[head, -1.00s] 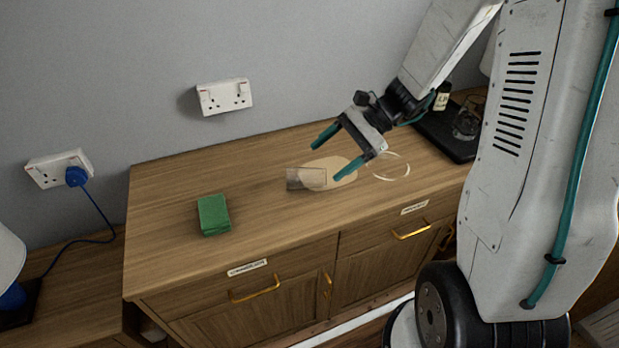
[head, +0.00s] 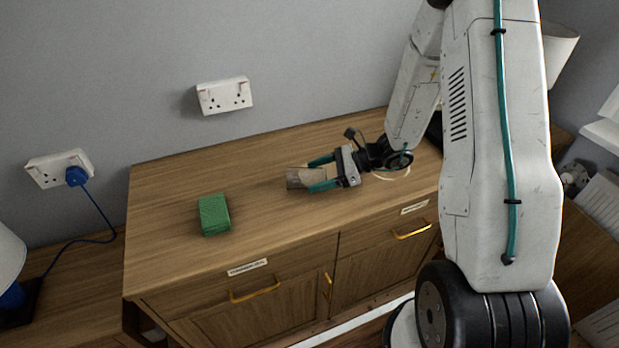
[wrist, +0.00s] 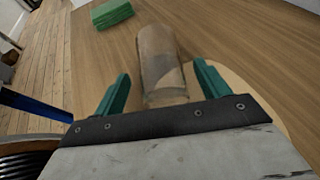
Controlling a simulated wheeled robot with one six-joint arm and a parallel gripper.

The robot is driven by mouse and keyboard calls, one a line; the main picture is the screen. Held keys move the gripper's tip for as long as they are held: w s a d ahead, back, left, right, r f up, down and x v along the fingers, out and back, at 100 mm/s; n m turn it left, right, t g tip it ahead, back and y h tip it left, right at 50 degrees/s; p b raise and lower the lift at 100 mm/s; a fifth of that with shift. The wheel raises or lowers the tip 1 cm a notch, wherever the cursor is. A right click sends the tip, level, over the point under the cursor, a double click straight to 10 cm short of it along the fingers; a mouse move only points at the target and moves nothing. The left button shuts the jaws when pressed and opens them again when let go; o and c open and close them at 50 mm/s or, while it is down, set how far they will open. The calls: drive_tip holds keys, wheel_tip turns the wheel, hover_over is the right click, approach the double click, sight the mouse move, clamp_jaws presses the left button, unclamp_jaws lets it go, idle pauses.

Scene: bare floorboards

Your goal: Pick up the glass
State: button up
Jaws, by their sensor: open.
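The glass (head: 299,178) is a clear, slightly smoky tumbler on the wooden cabinet top in the head view. In the wrist view the glass (wrist: 160,62) lies ahead of the jaws, with its near end close to the gap between the fingers. My gripper (head: 319,172) is open and low over the cabinet top, just right of the glass, its teal fingers pointing left at it. In the wrist view my gripper (wrist: 160,88) has one finger on either side of the near end. I cannot tell whether a finger touches it.
A green block (head: 214,214) sits left of the glass and also shows in the wrist view (wrist: 112,13). A pale round board (head: 392,173) lies under my wrist. Wall sockets (head: 224,96) are behind. The cabinet's front edge (head: 290,252) is nearer; wood between block and glass is clear.

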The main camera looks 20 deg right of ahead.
drive_tip(key=shift+x, duration=0.8)
drive_tip(key=shift+d, duration=0.1)
drive_tip(key=c, duration=1.2)
